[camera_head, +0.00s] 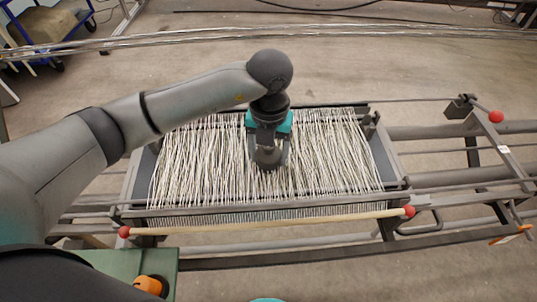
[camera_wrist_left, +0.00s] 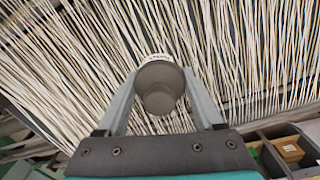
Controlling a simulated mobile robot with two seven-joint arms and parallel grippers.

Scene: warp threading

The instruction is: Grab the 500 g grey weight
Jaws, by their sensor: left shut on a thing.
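The grey weight (camera_wrist_left: 160,88) is a rounded metal piece with a pale marked rim, seen in the left wrist view between the two fingers of my left gripper (camera_wrist_left: 162,76). The fingers are shut on its sides. In the head view, my left gripper (camera_head: 268,156) points down over the middle of the pale warp threads (camera_head: 330,150), with the weight (camera_head: 267,158) between its fingers. I cannot tell whether the weight touches the threads. My right gripper is not in view.
The threads lie across a dark metal loom frame (camera_head: 395,165). A wooden rod (camera_head: 270,224) with red ball ends runs along the near side. Rails extend to the right, with a red knob (camera_head: 495,116). A green surface (camera_head: 115,262) is at the lower left. The wrist view shows a compartmented tray (camera_wrist_left: 268,150).

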